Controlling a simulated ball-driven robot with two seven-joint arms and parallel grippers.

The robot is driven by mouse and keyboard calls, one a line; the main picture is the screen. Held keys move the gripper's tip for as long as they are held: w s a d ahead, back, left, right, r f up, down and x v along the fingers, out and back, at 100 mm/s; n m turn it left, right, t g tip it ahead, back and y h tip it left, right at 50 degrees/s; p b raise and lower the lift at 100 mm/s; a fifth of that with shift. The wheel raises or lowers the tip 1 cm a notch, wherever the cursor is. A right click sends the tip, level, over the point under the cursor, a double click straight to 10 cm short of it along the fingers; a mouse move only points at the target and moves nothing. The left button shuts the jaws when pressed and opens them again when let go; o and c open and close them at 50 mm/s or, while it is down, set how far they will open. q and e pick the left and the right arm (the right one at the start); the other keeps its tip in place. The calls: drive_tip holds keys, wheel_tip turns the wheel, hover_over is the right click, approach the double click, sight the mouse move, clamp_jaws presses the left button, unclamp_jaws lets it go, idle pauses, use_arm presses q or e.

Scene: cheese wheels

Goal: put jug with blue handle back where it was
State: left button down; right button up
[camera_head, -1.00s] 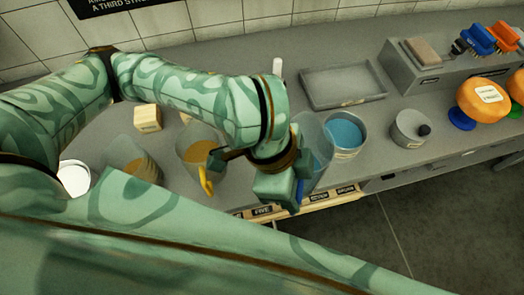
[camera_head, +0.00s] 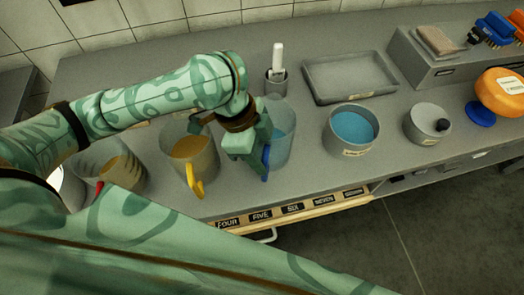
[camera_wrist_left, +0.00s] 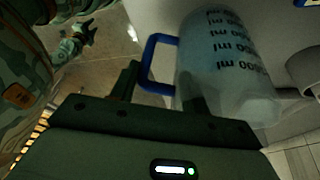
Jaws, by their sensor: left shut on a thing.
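The clear jug with blue handle (camera_head: 282,138) is upright, at or just above the counter, between the jug with yellow handle (camera_head: 194,160) and the pot of blue liquid (camera_head: 352,128). I cannot tell if its base touches the counter. My left gripper (camera_head: 264,150) is shut on its blue handle. The left wrist view shows the handle (camera_wrist_left: 150,62) between the fingers and the marked jug body (camera_wrist_left: 225,65) beyond. My right gripper (camera_wrist_left: 82,36) shows small and dim in the left wrist view; its jaws are unclear.
A jug with red handle (camera_head: 122,178) stands at the left. A grey holder (camera_head: 276,82) with a white-handled tool is behind the blue-handled jug. Labelled strips (camera_head: 292,208) run along the front edge.

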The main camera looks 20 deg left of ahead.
use_arm(q)
drive_tip(key=shift+r, duration=0.1)
drive_tip(key=c, duration=0.7)
unclamp_jaws()
drive_tip(key=shift+r, duration=0.1)
drive_tip(key=p+v, duration=0.5)
drive_tip(key=v, duration=0.7)
drive_tip(key=shift+s, duration=0.1)
